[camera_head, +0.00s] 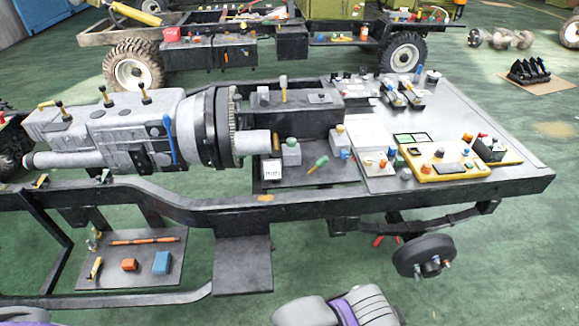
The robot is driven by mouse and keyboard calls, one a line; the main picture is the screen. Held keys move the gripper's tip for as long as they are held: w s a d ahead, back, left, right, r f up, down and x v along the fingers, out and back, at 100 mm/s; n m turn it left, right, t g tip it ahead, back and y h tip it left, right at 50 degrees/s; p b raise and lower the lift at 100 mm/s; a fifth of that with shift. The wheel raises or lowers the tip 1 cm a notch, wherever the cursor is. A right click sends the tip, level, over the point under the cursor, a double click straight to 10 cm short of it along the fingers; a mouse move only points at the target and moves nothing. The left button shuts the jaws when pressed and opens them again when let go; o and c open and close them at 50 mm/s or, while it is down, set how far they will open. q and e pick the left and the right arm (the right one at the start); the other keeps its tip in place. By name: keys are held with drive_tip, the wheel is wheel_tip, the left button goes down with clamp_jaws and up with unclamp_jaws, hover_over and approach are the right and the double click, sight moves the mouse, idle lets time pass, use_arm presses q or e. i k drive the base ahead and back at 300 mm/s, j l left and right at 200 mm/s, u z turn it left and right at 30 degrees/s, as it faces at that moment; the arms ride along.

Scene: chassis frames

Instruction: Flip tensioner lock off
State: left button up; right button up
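I cannot tell which part is the tensioner lock; several small levers and switches are in view. Levers with dark and yellow handles (145,94) stand on top of the grey gearbox (110,125). A blue lever (169,140) stands upright against the gearbox's side. A green-handled lever (318,163) tilts up from the dark tray beside the shaft. A yellow control box (446,163) with coloured knobs sits on the flat deck at the right. Only grey and purple parts of my arms show at the bottom edge. Neither gripper's fingers are in view.
The dark chassis frame (350,205) crosses in front of me. A lower shelf (130,270) holds small orange, blue and yellow parts. A wheel hub (424,256) hangs under the right end. Another chassis stands behind. Green floor is clear at lower right.

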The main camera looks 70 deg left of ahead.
sight(320, 163)
drive_tip(key=j+u, duration=0.1)
drive_tip(key=u, duration=2.1)
drive_tip(key=i+u, duration=0.3)
drive_tip(key=i, duration=0.3)
